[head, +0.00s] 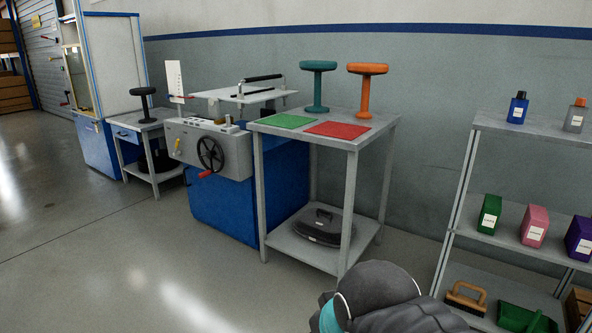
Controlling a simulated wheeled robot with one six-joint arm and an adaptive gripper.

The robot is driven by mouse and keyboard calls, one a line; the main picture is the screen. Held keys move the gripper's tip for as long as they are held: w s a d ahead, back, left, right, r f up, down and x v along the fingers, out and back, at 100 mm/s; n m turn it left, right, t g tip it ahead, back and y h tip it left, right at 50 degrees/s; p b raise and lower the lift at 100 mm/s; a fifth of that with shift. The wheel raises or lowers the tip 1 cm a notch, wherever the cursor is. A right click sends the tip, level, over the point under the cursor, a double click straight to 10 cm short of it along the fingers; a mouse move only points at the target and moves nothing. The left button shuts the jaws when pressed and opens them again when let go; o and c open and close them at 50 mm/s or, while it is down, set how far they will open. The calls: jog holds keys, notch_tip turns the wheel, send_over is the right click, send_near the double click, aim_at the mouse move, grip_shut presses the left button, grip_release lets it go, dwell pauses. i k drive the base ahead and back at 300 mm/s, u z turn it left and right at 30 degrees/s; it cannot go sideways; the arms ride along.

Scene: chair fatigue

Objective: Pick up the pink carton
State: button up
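The pink carton (534,226) stands on the middle shelf of the grey metal rack at the right. It is a small box with a slanted top and a white label on its front. A green carton (490,214) stands to its left and a purple carton (579,238) to its right, with gaps between them. Part of my arm shows at the bottom centre, in front of the rack's left side. My gripper is not in view.
The rack (509,127) holds a blue bottle (518,108) and a grey bottle (575,116) above, and a brush (466,297) and green dustpan (524,318) below. The floor at left is clear.

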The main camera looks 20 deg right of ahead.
aim_at(534, 226)
jog(key=z, duration=0.95)
jog(key=i, duration=0.95)
jog(key=z, duration=0.85)
